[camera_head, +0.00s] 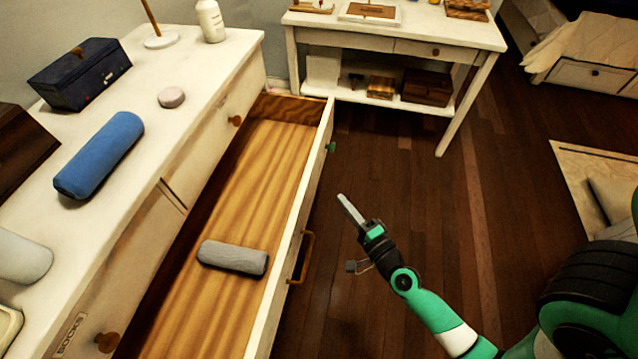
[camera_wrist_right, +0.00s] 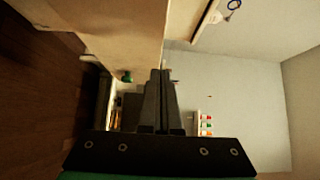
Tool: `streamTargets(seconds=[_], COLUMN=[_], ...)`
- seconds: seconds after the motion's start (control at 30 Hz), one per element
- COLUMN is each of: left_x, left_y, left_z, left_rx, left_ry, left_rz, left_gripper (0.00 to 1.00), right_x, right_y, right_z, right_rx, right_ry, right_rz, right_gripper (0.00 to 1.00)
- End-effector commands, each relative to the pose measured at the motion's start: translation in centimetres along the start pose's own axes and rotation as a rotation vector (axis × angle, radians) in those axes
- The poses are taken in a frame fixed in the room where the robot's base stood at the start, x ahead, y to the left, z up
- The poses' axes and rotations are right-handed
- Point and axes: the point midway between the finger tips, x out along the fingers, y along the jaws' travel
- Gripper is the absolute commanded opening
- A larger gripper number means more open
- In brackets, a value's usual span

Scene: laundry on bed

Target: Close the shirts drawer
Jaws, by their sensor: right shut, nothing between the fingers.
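A long wooden drawer (camera_head: 225,200) is pulled out from the white dresser. Its front panel (camera_head: 290,240) has a brass handle (camera_head: 303,258) and a green knob (camera_head: 330,147). A grey rolled cloth (camera_head: 232,257) lies inside. The drawer's own label does not show. My right gripper (camera_head: 342,199) is shut and empty, in front of the drawer's outer face and apart from it. In the right wrist view the closed fingers (camera_wrist_right: 158,85) point past a pale panel with a green knob (camera_wrist_right: 127,77). My left gripper is not in view.
On the dresser top (camera_head: 150,110) are a blue roll (camera_head: 100,155), a dark blue box (camera_head: 80,73), a round grey object (camera_head: 171,97) and a white bottle (camera_head: 210,20). A side table (camera_head: 420,40) stands at the back. The wooden floor (camera_head: 400,190) right of the drawer is clear.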

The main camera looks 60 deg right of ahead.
Motion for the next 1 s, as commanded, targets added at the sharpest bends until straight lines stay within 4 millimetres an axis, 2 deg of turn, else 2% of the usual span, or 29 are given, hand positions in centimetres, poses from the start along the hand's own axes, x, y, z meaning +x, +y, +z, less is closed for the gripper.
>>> streamTargets(seconds=[0.03, 0.2, 0.4, 0.6, 1.0], left_x=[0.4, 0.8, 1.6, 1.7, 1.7], left_y=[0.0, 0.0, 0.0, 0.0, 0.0], left_z=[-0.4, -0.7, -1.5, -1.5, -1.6], left_rx=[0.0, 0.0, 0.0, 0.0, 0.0], left_ry=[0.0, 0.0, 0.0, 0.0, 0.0], left_rz=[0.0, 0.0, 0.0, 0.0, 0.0], left_gripper=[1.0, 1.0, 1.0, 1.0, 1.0], right_x=[1.3, 5.0, 7.4, 8.2, 8.3], right_y=[-0.4, -0.3, -0.3, -0.1, -0.1], right_z=[0.0, 0.0, 2.1, 2.9, 2.8], right_rx=[0.0, 0.0, 0.0, -0.001, -0.001], right_ry=[0.001, 0.0, -0.005, -0.002, 0.002], right_rz=[-0.004, -0.003, -0.001, 0.0, 0.0], right_gripper=[0.0, 0.0, 0.0, 0.0, 0.0])
